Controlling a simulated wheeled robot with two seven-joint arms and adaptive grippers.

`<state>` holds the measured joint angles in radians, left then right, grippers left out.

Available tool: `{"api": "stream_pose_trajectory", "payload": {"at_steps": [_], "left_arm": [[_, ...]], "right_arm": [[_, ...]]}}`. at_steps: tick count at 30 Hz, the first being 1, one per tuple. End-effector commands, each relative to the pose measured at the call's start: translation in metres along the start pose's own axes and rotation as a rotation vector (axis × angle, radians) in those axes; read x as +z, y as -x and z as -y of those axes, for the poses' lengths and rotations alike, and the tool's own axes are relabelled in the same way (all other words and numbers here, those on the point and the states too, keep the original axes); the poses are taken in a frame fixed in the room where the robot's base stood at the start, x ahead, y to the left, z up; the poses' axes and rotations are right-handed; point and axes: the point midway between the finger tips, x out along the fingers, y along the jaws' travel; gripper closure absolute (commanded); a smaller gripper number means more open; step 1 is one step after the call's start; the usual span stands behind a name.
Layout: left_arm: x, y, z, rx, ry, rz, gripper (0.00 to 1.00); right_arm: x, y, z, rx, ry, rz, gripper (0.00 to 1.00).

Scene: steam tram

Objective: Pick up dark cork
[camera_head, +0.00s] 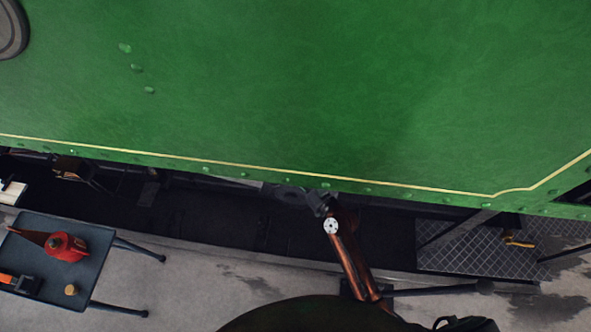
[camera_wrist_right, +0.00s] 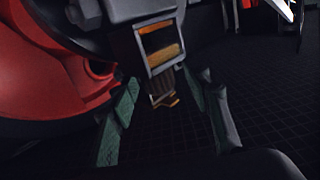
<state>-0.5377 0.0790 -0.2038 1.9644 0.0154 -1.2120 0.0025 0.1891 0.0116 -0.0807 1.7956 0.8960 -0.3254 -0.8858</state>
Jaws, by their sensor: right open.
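My right gripper (camera_wrist_right: 163,110) is open in the wrist view, its two green-padded fingers apart. Between them, farther off, a small dark brown ribbed piece with a lighter tan end (camera_wrist_right: 163,92) hangs below a grey box; it may be the dark cork, but the picture is too dim to be sure. I see no clear contact with it. In the head view my right gripper (camera_head: 317,203) reaches under the tram's lower edge and is mostly hidden. A light tan cork (camera_head: 71,289) stands on the tray at the left. My left gripper is not in view.
The green tram side (camera_head: 300,90) fills the upper head view. A dark tray table (camera_head: 105,262) at the left holds a red can (camera_head: 66,246). A red round part (camera_wrist_right: 50,60) stands close left of the fingers. A grey box (camera_wrist_right: 158,45) with an orange window is above.

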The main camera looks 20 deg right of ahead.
Motion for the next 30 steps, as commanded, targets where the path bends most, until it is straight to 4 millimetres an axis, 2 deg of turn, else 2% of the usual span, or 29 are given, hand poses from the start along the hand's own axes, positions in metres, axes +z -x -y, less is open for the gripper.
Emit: {"api": "stream_pose_trajectory", "payload": {"at_steps": [2,15,30], "left_arm": [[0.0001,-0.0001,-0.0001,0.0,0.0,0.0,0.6],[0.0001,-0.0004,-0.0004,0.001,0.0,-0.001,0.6],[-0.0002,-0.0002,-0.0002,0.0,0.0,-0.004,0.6]], "right_arm": [[-0.0002,0.0003,-0.0002,0.0,0.0,0.0,0.56],[0.0,0.0007,-0.0003,0.0,0.0,0.0,0.86],[-0.0031,0.001,-0.0008,0.001,0.001,0.0,0.87]]}}
